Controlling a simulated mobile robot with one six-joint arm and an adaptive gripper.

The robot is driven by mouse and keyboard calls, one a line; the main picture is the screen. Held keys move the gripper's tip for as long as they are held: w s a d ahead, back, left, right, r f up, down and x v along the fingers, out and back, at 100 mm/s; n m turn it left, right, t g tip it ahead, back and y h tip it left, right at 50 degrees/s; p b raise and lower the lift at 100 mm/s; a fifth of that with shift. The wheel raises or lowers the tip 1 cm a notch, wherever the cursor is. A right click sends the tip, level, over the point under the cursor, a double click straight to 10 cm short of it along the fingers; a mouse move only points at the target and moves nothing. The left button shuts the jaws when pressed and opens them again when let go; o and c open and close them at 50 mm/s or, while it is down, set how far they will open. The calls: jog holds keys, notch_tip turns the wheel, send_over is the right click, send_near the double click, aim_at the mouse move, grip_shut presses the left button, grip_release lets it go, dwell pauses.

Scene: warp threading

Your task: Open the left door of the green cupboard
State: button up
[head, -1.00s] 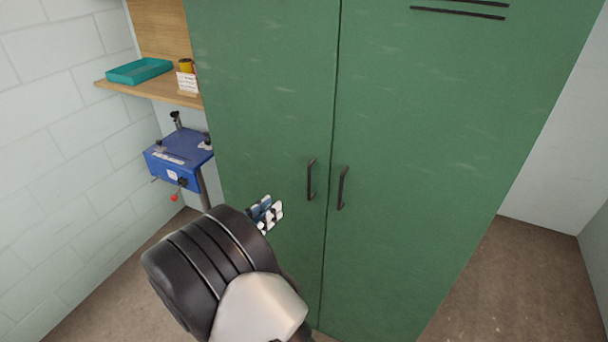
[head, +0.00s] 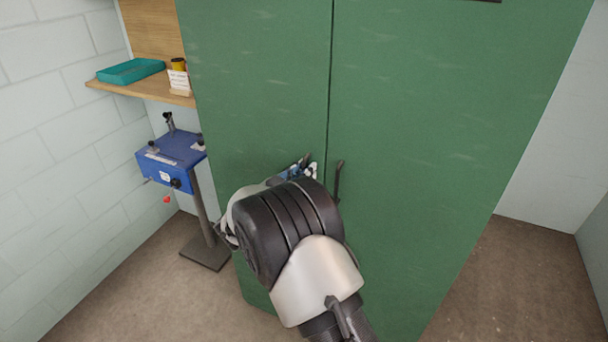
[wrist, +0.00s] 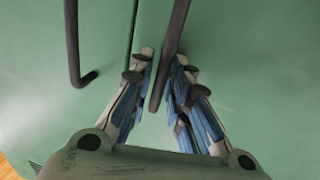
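The green cupboard's left door (head: 262,90) looks closed, flush with the right door (head: 420,110) along the seam. My gripper (head: 308,168) is at the left door's handle, mostly hidden behind my wrist in the head view. In the wrist view, which looks turned upside down, the left door's dark bar handle (wrist: 174,38) runs between my gripper's two fingers (wrist: 164,62). The fingers are apart with a small gap beside the bar; I cannot tell if either touches it. The right door's handle (head: 338,180) stands free beside my gripper; it shows at left in the wrist view (wrist: 72,45).
A wooden shelf (head: 140,90) with a teal tray (head: 131,71) and a small box of cards (head: 179,80) is left of the cupboard. Below it stands a blue device (head: 172,160) on a post. Open floor (head: 170,285) lies at the front left.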

jog(key=shift+c, duration=0.4)
grip_shut()
